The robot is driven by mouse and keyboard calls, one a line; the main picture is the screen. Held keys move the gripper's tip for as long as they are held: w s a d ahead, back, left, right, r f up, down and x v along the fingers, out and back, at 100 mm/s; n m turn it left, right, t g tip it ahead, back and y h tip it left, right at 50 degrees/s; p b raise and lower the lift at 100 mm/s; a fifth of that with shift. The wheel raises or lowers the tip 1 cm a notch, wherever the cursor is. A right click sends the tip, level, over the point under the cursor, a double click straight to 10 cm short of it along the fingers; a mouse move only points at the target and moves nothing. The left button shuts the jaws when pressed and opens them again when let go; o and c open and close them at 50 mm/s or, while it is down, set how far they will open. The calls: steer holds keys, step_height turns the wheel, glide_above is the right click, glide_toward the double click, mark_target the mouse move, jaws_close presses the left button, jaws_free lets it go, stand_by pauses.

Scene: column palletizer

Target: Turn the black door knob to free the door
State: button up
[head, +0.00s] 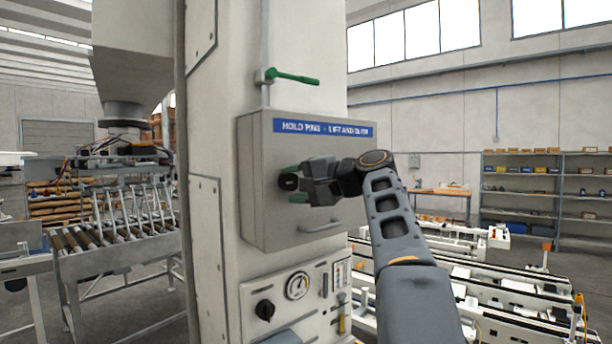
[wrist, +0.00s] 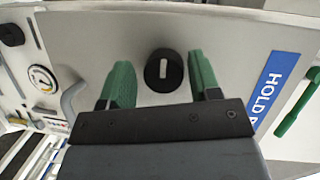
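The black door knob (wrist: 163,70) is round with a pale upright bar mark in the wrist view. It sits on the grey cabinet door (head: 262,215), which looks closed. In the head view the knob (head: 288,182) is partly hidden by my gripper (head: 294,184). My gripper's two green fingers are open, one on each side of the knob, as the wrist view (wrist: 160,64) shows. A gap shows between the knob and each finger. I cannot tell how far the fingertips are from the door face.
A grey bar handle (head: 320,227) is on the door below the knob. A blue label (head: 322,128) runs along the cabinet's top. A green lever (head: 292,77) is above it. A panel with a gauge (head: 297,286) and another black knob (head: 265,309) is below.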

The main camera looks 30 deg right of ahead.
steer(key=shift+o, duration=0.9)
steer(key=shift+d+r, duration=0.1)
steer(key=shift+d, duration=0.15)
steer(key=b+v, duration=0.1)
steer(key=v, duration=1.3)
steer(key=shift+a, duration=0.25)
steer(key=shift+s, duration=0.1)
